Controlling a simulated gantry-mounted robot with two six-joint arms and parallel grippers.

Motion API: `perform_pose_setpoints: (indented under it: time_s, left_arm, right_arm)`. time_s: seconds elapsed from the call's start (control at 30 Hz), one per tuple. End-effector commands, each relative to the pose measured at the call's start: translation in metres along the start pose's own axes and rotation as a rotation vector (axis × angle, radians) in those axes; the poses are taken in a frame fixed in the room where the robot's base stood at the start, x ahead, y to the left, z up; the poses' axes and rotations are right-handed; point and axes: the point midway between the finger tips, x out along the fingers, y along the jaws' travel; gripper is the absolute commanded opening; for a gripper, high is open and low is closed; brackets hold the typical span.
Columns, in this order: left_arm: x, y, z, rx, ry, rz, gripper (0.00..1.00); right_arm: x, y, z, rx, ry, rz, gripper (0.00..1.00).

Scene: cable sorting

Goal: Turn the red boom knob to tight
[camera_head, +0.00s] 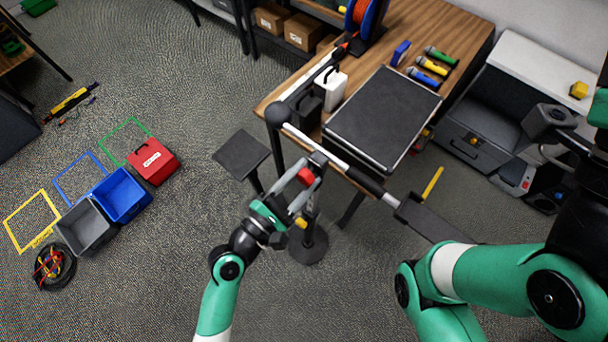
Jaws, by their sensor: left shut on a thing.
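The red boom knob (306,176) sits on the boom stand's clamp, near the middle of the head view. The silver and black boom (334,160) runs slanting through the clamp, from a dark ball at upper left to a dark end at lower right. My left gripper (298,188) is at the clamp, shut on the red knob, and its fingers hide part of the knob. I cannot read any mark for tight.
The stand's round base (308,245) is on the carpet below. A wooden table (460,30) behind carries a black-topped case (385,115) and several microphones. Grey, blue and red bins (153,161) are on the floor at left. Open carpet lies between bins and stand.

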Motion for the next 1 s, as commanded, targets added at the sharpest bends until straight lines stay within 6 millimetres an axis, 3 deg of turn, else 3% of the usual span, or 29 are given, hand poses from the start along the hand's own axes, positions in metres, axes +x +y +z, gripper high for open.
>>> perform_pose_setpoints:
  time_s: [0.6,1.0]
  left_arm:
    - [0.0,0.001,0.0,0.577,-0.001,0.001,0.0]
    - [0.0,0.001,0.0,0.835,-0.001,0.001,0.0]
  right_arm:
    - [-0.013,0.0,0.012,0.0,0.0,0.0,0.5]
    - [-0.02,0.0,0.018,0.0,0.0,0.0,0.5]
